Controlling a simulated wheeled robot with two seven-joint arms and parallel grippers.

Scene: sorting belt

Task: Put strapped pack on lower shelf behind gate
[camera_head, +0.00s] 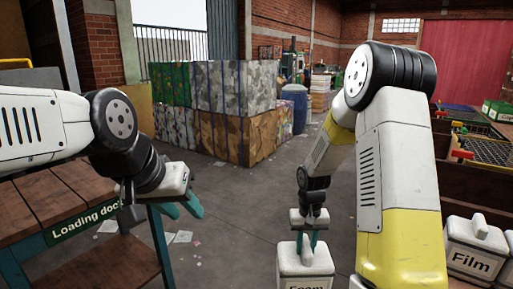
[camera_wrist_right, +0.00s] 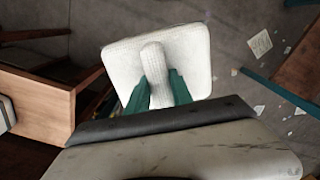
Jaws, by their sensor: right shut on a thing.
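A white pack with a raised handle (camera_head: 304,265) hangs low in the middle of the head view. Its label is cut by the bottom edge and seems to read "Foam". My right gripper (camera_head: 307,240) is shut on the handle. The right wrist view shows the teal fingers (camera_wrist_right: 157,92) on both sides of the handle of the white pack (camera_wrist_right: 195,50). My left gripper (camera_head: 184,207) is empty, its teal fingers apart, beside the wooden "Loading dock" stand. That stand has a top (camera_head: 62,205) and a lower shelf (camera_head: 105,268). I see no gate at the stand.
A white pack labelled "Film" (camera_head: 472,258) stands at the right, by a wooden-sided bench (camera_head: 470,180). Stacked bales (camera_head: 215,105) and a blue barrel (camera_head: 296,108) are at the back. The grey floor (camera_head: 235,215) between is open, with paper scraps.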

